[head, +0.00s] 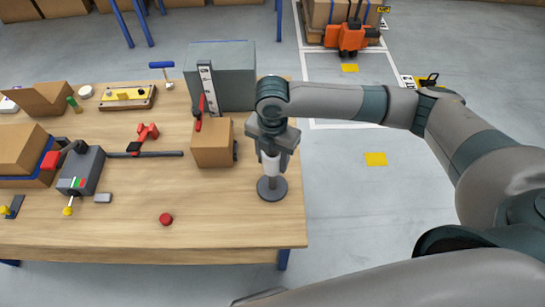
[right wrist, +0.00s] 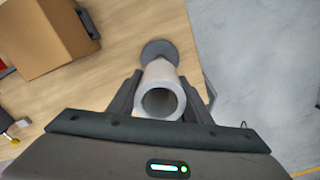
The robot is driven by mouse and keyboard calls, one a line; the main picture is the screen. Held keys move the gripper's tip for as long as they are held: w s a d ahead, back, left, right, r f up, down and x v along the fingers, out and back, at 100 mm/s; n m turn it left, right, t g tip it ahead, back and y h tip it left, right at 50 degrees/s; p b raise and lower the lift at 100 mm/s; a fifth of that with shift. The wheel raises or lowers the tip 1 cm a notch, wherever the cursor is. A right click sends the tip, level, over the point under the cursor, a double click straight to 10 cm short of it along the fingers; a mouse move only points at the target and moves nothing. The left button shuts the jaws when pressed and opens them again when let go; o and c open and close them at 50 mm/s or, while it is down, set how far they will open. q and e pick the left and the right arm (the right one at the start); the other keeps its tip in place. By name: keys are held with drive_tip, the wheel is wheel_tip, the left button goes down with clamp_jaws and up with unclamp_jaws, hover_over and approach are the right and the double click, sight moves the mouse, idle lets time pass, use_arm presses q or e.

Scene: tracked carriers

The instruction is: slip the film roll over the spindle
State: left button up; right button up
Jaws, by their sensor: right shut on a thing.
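My right gripper (head: 271,148) is shut on the film roll (head: 270,165), a whitish tube held about upright near the table's right edge. In the right wrist view, the gripper's fingers (right wrist: 160,95) lie on both sides of the roll (right wrist: 161,88), and its open bore faces the camera. The spindle (head: 272,189) has a dark round base on the table, directly below the roll. Its base (right wrist: 158,49) shows beyond the roll in the right wrist view. The roll hides most of the post, and I cannot tell whether the post is inside the bore. My left gripper is out of view.
A cardboard box (head: 213,147) stands close to the left of the gripper, with a grey-blue bin (head: 229,80) behind it. A red button (head: 166,219) lies at the front. The table's right edge (head: 303,215) is near the spindle. The front middle is mostly clear.

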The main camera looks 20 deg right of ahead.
drive_tip(key=shift+f, duration=0.7)
idle(0.6)
drive_tip(key=shift+f+b, duration=1)
drive_tip(key=shift+f, duration=1.4)
idle(0.7)
drive_tip(key=o, duration=1.8)
drive_tip(key=shift+c, duration=0.2)
drive_tip(key=shift+r, duration=0.15)
